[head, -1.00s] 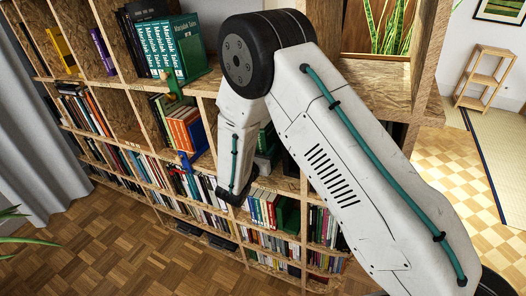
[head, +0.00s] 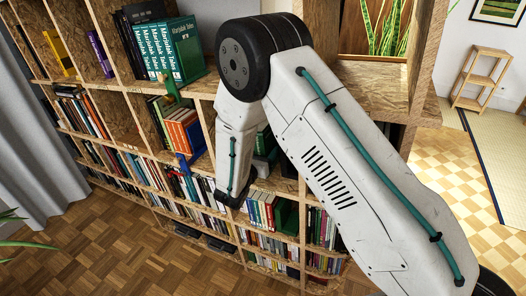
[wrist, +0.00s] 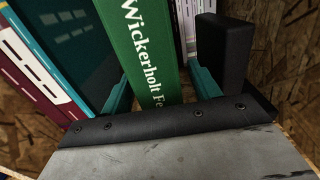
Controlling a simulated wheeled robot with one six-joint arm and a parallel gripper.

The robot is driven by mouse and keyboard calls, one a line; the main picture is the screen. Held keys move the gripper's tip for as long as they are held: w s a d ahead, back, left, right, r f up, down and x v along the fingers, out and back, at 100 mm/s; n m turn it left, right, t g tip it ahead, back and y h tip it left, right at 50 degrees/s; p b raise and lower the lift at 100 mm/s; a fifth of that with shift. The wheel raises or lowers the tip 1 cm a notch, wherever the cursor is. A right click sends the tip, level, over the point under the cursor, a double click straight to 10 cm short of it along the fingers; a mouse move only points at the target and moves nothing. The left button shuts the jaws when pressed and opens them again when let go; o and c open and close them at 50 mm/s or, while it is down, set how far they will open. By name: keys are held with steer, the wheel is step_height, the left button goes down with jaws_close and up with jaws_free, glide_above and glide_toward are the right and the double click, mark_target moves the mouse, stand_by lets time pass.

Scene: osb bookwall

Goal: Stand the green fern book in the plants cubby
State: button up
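The green fern book (wrist: 152,50) shows in the wrist view with its spine toward me, lettered "Wickerholt Fe…"; its lower end is hidden behind my gripper's palm. My gripper (wrist: 160,72) has one teal finger on each side of the spine. A narrow dark gap shows on the right side; contact on the left is unclear. In the head view my arm hides most of the gripper, low in a middle cubby. A green patch (head: 265,140) there may be this book. Green plants (head: 385,30) stand at the upper right cubby (head: 372,88), whose board is bare.
In the wrist view a teal book (wrist: 75,40) stands left of the fern book, and a black block (wrist: 222,50) is at right. The bookwall holds several filled rows, with teal-and-white volumes (head: 170,50) on top. A wooden stand (head: 480,75) is far right; parquet is clear in front.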

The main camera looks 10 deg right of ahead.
steer(key=shift+f, duration=0.1)
steer(key=v, duration=0.7)
steer(key=shift+s+a, duration=0.25)
steer(key=shift+s, duration=0.1)
